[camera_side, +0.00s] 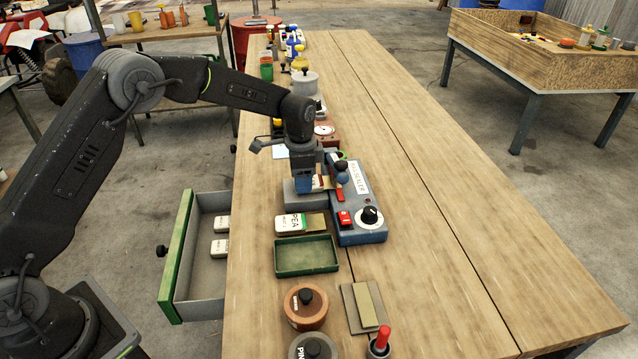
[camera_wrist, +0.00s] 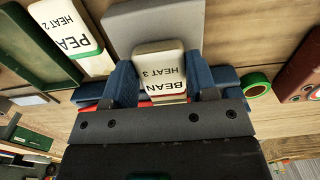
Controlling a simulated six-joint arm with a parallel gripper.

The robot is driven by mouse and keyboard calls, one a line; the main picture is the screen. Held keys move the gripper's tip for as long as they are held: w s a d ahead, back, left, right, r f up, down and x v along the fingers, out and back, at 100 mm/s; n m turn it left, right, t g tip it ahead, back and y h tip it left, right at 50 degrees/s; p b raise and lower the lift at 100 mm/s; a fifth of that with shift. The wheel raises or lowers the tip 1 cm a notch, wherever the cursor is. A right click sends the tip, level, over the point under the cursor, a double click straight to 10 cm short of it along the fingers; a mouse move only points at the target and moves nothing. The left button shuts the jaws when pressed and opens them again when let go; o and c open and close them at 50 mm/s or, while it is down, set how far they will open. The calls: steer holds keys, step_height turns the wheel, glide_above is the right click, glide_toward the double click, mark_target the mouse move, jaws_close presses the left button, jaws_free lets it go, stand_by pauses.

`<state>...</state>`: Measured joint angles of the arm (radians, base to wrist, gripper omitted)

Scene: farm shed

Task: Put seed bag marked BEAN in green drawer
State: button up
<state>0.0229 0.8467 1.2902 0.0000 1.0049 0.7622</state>
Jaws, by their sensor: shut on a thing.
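In the side view my gripper (camera_side: 306,184) is over the table beside the blue sealer, and mostly hides the bag. I cannot tell whether the bag is clear of the surface beneath. The green drawer (camera_side: 176,256) is pulled open at the table's left side.
A bag marked PEA (camera_side: 290,223) lies near the gripper, beside a green tray (camera_side: 306,256). The blue sealer (camera_side: 355,200) with red switch and black knob stands right of the gripper. A grey block (camera_side: 304,194) is under it. Brown jar (camera_side: 305,307) stands in front.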

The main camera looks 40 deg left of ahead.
steer(key=shift+s+a+r, duration=0.15)
steer(key=shift+s+a, duration=1.4)
steer(key=shift+a, duration=0.05)
step_height(320, 180, up, 7)
stand_by(0.7)
steer(key=s+a+f, duration=0.1)
steer(key=s+f, duration=0.1)
steer(key=s, duration=0.1)
steer(key=s+a+f, duration=0.1)
steer(key=s+a, duration=0.1)
steer(key=s, duration=0.2)
steer(key=s+a+f, duration=0.2)
steer(key=s, duration=0.2)
steer(key=shift+s+a+f, duration=0.1)
steer(key=shift+s+f, duration=0.1)
steer(key=shift+f, duration=0.1)
glide_above(216, 291)
steer(key=s+a, duration=0.3)
step_height(216, 291, down, 4)
step_height(216, 291, down, 14)
steer(key=shift+w+r, duration=0.1)
steer(key=shift+w, duration=0.05)
steer(key=w+d, duration=0.1)
steer(key=w+d+f, duration=0.1)
steer(key=d, duration=0.1)
steer(key=shift+w+f, duration=0.1)
steer(key=shift+w, duration=0.3)
